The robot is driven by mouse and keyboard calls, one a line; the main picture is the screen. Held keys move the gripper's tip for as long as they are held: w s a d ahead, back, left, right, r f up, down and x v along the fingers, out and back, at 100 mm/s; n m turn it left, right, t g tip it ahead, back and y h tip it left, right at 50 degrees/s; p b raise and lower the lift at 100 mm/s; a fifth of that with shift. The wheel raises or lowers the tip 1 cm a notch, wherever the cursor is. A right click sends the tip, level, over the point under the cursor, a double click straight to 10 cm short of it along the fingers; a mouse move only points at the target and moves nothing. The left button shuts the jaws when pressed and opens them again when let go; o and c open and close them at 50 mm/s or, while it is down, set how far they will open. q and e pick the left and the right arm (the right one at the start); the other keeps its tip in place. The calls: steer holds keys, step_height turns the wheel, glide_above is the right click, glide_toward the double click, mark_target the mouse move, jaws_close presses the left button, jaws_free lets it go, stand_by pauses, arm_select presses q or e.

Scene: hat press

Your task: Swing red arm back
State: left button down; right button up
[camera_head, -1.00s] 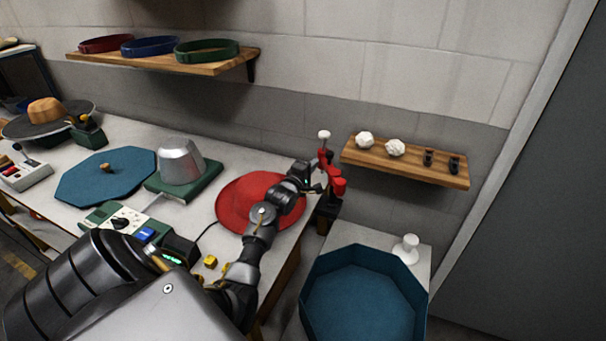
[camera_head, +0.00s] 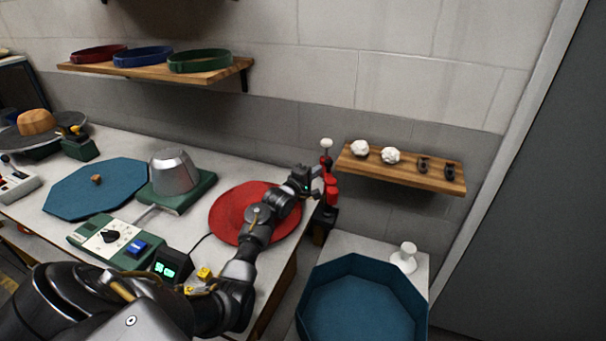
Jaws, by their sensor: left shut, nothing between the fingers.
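The red arm (camera_head: 330,184) belongs to a small press at the right end of the bench, with a white knob (camera_head: 326,143) on top and a dark base (camera_head: 323,219). My left gripper (camera_head: 314,186) is shut and empty, its tip at the left side of the red arm; whether it touches cannot be told. My left arm reaches over a flat red disc (camera_head: 228,213) and hides part of it. My right gripper is not in view.
A metal hat block (camera_head: 173,172) on a green base, a blue octagonal lid (camera_head: 70,190) and a control box (camera_head: 112,238) stand left. A blue octagonal bin (camera_head: 365,264) and white knobbed piece (camera_head: 404,258) are right. A wooden shelf (camera_head: 400,173) hangs close by.

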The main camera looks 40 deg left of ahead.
arm_select(q)
steer(key=s+b, duration=0.1)
steer(key=s, duration=1)
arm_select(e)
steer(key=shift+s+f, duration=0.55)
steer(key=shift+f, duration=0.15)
arm_select(q)
steer(key=shift+r, duration=0.15)
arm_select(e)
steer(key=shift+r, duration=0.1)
